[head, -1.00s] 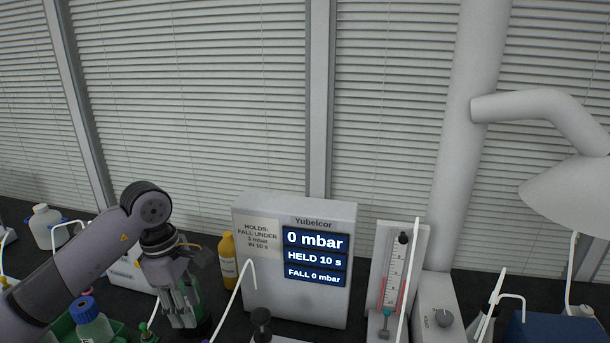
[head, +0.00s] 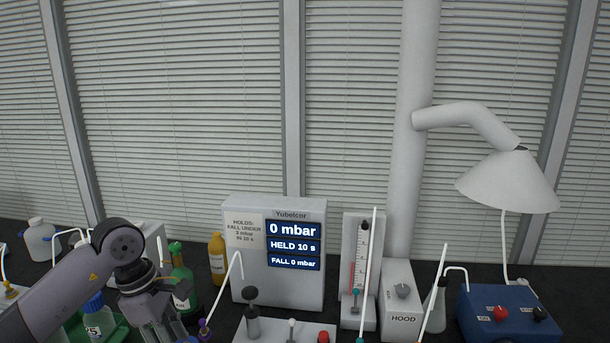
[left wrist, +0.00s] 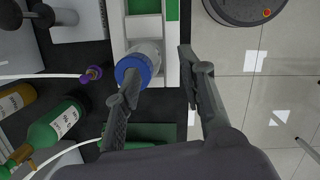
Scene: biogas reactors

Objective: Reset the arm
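My left arm comes in from the left in the head view, with its gripper (head: 165,330) pointing down at the bottom edge and its fingertips cut off. In the left wrist view the left gripper (left wrist: 158,62) is open, its two fingers apart with nothing held between them. A blue-capped bottle (left wrist: 137,68) lies below, beside the left-hand finger; I cannot tell whether they touch. My right gripper is in neither view.
A pressure box (head: 274,255) reads 0 mbar, HELD 10 s, FALL 0 mbar. A green bottle (head: 182,280) and a yellow bottle (head: 217,258) stand behind the gripper. A flowmeter (head: 361,270), HOOD switch box (head: 402,300) and blue box (head: 510,312) stand right. Tiled floor (left wrist: 270,90) lies beyond the bench edge.

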